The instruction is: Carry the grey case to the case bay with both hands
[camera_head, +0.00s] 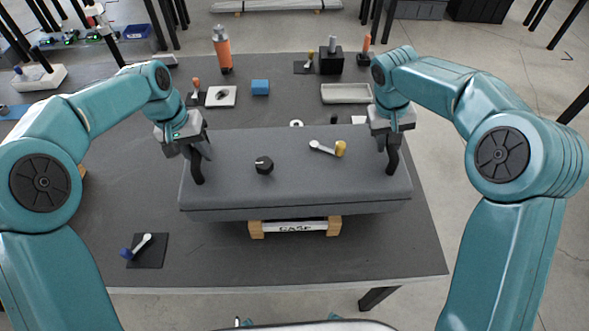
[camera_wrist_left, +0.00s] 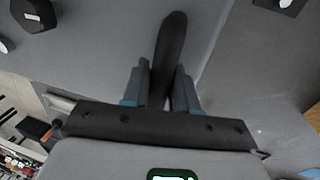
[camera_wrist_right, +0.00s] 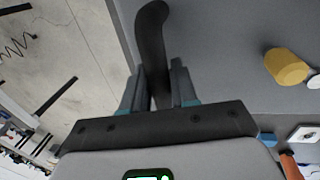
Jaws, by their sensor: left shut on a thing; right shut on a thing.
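The long grey case (camera_head: 310,190) spans the middle of the table in the head view, with a black upright handle at each end. My left gripper (camera_head: 194,152) is shut on the left handle (camera_wrist_left: 172,45). My right gripper (camera_head: 391,140) is shut on the right handle (camera_wrist_right: 152,40). The case bay, a white strip marked CASE (camera_head: 295,227) between two wooden blocks (camera_head: 257,230), shows below the case's front edge. The case covers the rest of the bay. I cannot tell whether the case touches the blocks.
A black knob (camera_head: 264,165) and a yellow-ended tool (camera_head: 340,149) lie on the case top. Behind it stand an orange bottle (camera_head: 222,52), a blue block (camera_head: 260,87) and a pale tray (camera_head: 346,93). A blue-ended tool (camera_head: 128,253) lies on a dark pad at front left. The front right table is clear.

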